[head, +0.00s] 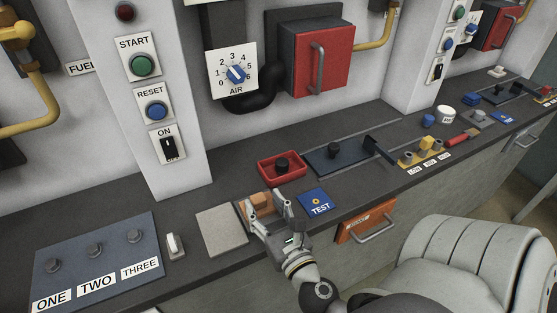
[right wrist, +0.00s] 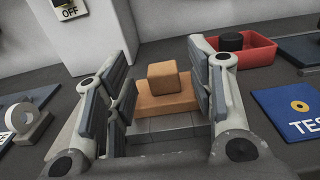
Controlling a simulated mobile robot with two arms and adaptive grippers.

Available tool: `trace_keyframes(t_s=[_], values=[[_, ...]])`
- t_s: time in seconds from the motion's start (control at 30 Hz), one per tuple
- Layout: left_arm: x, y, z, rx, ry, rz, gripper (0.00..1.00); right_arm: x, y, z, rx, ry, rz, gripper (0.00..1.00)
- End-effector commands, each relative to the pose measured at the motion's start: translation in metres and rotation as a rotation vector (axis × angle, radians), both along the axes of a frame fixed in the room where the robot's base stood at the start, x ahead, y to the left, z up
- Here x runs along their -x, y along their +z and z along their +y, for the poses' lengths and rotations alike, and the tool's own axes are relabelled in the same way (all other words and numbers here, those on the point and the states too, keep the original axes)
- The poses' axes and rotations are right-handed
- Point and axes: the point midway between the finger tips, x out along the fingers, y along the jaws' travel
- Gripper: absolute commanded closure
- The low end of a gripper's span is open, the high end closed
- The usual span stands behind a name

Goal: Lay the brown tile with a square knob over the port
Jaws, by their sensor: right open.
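The brown tile (head: 260,199) is a flat block with a square knob on top. My right gripper (head: 266,207) is open at the tile. In the right wrist view the tile (right wrist: 165,104) shows ahead between the spread fingers (right wrist: 162,102), its knob upright. I cannot tell whether a finger touches it. My left gripper is out of view.
A red tray (head: 281,178) with a black knob stands behind the tile. The grey square plate (head: 221,231) lies left of it.

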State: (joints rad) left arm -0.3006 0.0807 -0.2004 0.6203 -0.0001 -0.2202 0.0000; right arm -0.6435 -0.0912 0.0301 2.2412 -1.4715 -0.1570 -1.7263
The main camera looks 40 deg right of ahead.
Motion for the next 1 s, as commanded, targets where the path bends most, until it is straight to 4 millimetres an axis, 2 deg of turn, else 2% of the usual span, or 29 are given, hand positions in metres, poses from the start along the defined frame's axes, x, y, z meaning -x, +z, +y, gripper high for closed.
trace_keyframes(t_s=[0.03, 0.1, 0.4, 0.6, 1.0], values=[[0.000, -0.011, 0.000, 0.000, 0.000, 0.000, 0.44, 0.009, -0.006, 0.002, 0.000, -0.001, 0.002, 0.50], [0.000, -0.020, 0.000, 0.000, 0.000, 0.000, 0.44, 0.021, -0.007, 0.005, -0.001, 0.000, 0.003, 0.50], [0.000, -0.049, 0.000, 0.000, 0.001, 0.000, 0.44, 0.056, -0.005, 0.014, 0.001, 0.001, 0.001, 0.50], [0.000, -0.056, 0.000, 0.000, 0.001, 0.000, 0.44, 0.065, -0.001, 0.015, 0.000, -0.001, -0.001, 0.50], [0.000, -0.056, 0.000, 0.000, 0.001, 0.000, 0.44, 0.066, 0.001, 0.016, 0.000, -0.001, -0.001, 0.50]])
